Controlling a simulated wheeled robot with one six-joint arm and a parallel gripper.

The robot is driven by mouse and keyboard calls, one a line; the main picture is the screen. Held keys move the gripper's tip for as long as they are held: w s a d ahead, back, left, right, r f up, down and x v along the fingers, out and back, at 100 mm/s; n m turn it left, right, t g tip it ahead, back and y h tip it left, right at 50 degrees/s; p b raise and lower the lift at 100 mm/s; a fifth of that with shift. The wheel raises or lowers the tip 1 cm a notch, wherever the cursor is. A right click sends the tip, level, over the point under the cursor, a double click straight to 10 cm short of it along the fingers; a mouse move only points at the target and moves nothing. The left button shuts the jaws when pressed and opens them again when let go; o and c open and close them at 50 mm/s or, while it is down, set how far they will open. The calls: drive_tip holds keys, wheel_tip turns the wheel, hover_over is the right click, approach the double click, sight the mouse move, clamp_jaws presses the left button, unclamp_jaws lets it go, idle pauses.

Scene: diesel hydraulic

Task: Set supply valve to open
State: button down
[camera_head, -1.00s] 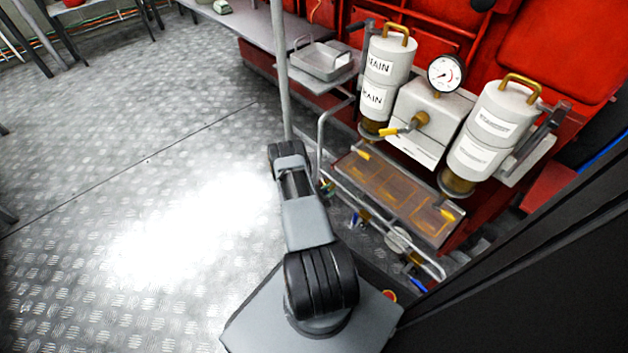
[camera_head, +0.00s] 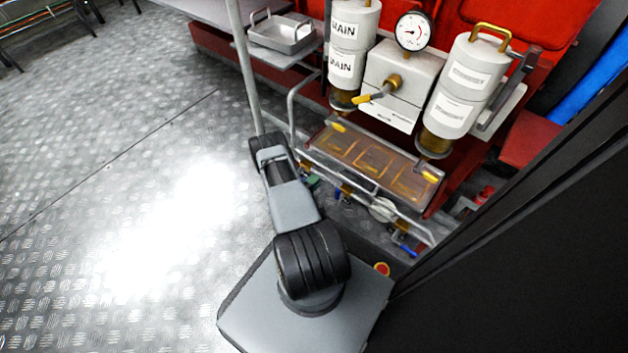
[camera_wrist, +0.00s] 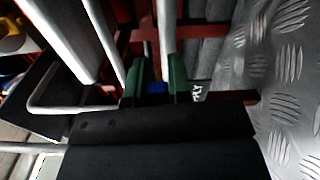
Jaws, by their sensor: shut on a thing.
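In the wrist view, my gripper (camera_wrist: 154,82) has two green fingers closed on a small blue piece (camera_wrist: 157,88), which looks like a valve handle. Most of that piece is hidden by the fingers and gripper body. In the head view, a green part of my gripper (camera_head: 312,182) shows low beside the rail, partly behind my arm. Below the rack are small valves, one with a blue handle (camera_head: 406,251). I cannot read a label that says which one is the supply valve.
White filter canisters (camera_head: 345,68) and (camera_head: 462,90) flank a gauge (camera_head: 413,31) and a box with a yellow-handled valve (camera_head: 376,95). A clear-covered tray (camera_head: 375,162) sits below. A grey rail (camera_head: 292,110) and post stand close to my arm. Open plate floor (camera_head: 100,150) lies left.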

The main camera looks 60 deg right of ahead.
drive_tip(key=shift+f+m, duration=0.5)
drive_tip(key=shift+m, duration=0.2)
drive_tip(key=c, duration=1)
unclamp_jaws()
drive_tip(key=shift+c, duration=0.2)
